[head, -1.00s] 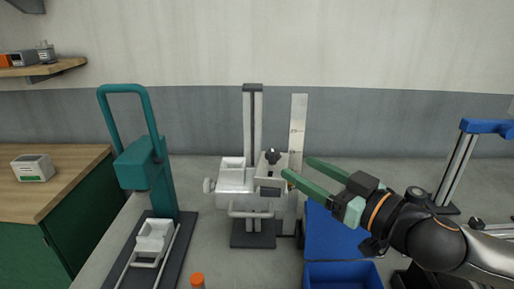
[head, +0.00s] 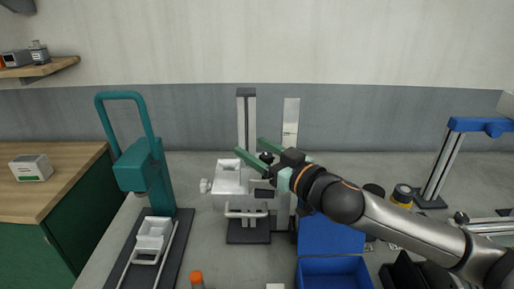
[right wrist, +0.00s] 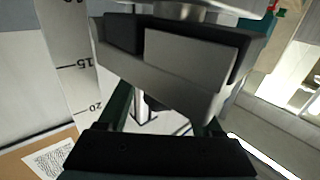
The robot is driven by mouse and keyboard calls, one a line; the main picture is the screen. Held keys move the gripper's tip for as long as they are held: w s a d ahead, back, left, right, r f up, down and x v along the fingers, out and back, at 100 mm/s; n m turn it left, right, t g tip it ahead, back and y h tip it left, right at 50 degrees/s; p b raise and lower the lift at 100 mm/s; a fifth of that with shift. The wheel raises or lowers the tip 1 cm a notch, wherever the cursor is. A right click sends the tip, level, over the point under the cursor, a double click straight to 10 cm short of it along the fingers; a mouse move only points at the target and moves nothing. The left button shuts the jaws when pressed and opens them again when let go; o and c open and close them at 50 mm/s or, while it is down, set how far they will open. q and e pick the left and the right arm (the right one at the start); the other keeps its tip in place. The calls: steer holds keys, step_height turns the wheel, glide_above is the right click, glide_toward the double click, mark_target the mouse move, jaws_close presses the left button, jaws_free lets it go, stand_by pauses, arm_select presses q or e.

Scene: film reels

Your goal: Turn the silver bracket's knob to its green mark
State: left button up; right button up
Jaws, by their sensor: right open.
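The silver bracket (head: 229,176) is mounted on an upright column stand in the middle of the head view. Its black knob (head: 267,157) shows partly between the green fingers of my right gripper (head: 249,147). The gripper is open and lies across the bracket's upper right side. I cannot tell whether the fingers are around the knob or in front of it. In the right wrist view a silver-grey block (right wrist: 185,62) fills the space between the fingers. I cannot make out the green mark. My left gripper is not in view.
A ruler plate (head: 291,112) stands right behind my gripper; its scale shows in the right wrist view (right wrist: 70,60). A teal press (head: 140,165) stands left. A blue bin (head: 335,268) is in front on the right. An orange-capped bottle (head: 196,277) stands at the front.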

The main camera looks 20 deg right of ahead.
jaws_close()
stand_by(0.5)
